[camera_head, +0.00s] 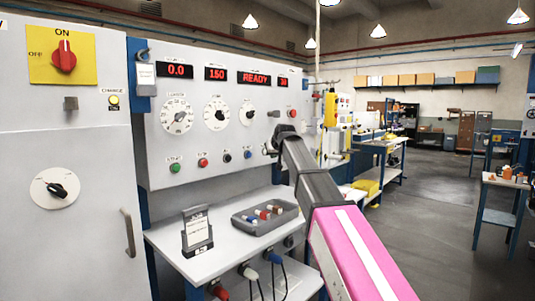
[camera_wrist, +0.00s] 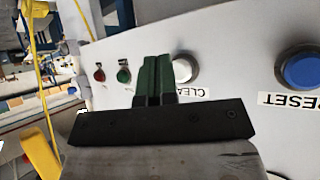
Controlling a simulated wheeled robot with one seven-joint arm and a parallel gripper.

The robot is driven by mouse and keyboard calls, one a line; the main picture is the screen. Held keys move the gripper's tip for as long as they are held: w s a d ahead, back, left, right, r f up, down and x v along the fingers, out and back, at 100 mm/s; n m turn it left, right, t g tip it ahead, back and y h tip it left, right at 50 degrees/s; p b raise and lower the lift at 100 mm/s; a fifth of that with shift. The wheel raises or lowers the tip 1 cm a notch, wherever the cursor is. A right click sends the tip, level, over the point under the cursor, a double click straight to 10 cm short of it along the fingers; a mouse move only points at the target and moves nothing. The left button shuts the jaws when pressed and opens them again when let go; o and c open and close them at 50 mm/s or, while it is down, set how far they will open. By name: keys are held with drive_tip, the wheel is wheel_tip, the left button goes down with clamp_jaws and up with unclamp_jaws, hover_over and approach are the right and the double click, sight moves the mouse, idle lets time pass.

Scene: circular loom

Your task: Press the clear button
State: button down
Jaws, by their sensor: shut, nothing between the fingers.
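The clear button is a white round button (camera_wrist: 186,67) in a dark ring on the grey panel. Its label, partly covered by my gripper, shows upside down as "CLEA" in the wrist view. My gripper (camera_wrist: 155,60) is shut and empty, its green fingers pressed together. In the wrist view the fingertips lie just left of the button and overlap its ring's edge; I cannot tell whether they touch anything. In the head view my gripper (camera_head: 269,151) is at the panel, right of the blue reset button (camera_head: 248,154), and the clear button is not clearly visible.
The reset button also shows in the wrist view (camera_wrist: 301,69). Green (camera_head: 175,168), red (camera_head: 203,162) and black (camera_head: 227,157) buttons continue the row leftward. Dials and a "READY" display (camera_head: 254,78) are above. A shelf below holds a grey tray (camera_head: 240,222) and a sign stand (camera_head: 197,236).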

drive_tip(key=shift+d, duration=0.1)
drive_tip(key=shift+s+d, duration=0.8)
drive_tip(key=shift+d, duration=0.15)
drive_tip(key=shift+s+d, duration=0.75)
drive_tip(key=shift+d, duration=0.2)
